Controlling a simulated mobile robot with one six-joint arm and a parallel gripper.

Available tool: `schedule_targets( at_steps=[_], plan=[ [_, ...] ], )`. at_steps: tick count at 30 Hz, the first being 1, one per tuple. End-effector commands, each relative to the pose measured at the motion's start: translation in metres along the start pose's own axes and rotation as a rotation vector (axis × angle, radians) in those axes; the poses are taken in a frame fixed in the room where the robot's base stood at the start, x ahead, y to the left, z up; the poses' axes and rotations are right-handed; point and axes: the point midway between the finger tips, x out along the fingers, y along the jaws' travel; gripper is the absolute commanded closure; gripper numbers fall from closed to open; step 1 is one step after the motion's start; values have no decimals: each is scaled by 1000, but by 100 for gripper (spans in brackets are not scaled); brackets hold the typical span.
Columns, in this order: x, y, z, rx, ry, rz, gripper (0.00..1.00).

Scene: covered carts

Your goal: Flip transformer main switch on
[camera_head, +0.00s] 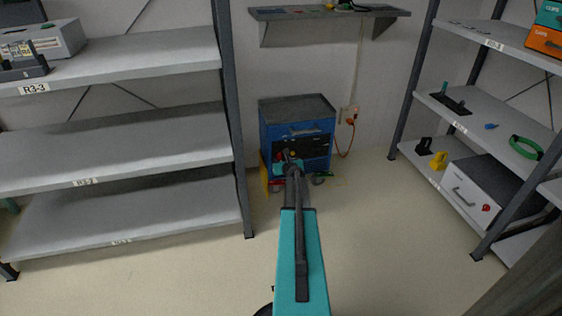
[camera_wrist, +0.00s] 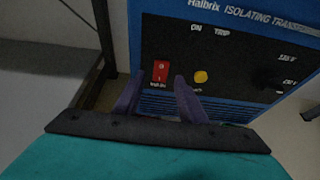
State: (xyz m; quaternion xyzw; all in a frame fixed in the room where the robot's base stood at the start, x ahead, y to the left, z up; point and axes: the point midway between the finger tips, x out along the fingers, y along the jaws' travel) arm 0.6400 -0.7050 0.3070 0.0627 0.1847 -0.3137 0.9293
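The isolating transformer (camera_head: 297,130) is a blue cabinet with a dark top against the back wall in the head view. In the wrist view its black front panel (camera_wrist: 225,60) fills the upper part. A red rocker switch (camera_wrist: 160,71) with white marks sits at the panel's lower left. A yellow button (camera_wrist: 201,77) is to its right, under the words ON and TRIP. My gripper (camera_wrist: 157,82) is open, its dark fingers apart below and to either side of the red switch. Contact cannot be told. In the head view my gripper (camera_head: 290,158) is in front of the cabinet, hiding part of it.
A dark rotary knob (camera_wrist: 266,80) with voltage marks is at the panel's right. A grey shelf rack (camera_head: 120,144) stands left and another rack (camera_head: 480,115) right. A wall shelf (camera_head: 330,13) hangs above. An orange cable (camera_head: 347,142) runs from a wall socket.

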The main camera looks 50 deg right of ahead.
Motion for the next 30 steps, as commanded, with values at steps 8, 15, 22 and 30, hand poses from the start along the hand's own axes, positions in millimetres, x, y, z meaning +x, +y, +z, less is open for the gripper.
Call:
schedule_targets(
  at_steps=[8,15,22,30],
  plan=[
    [8,0,0,-1,0,0,62],
    [8,0,0,-1,0,0,62],
    [8,-1,0,0,0,-1,100],
    [9,-1,-2,1,-5,-1,100]
  ],
)
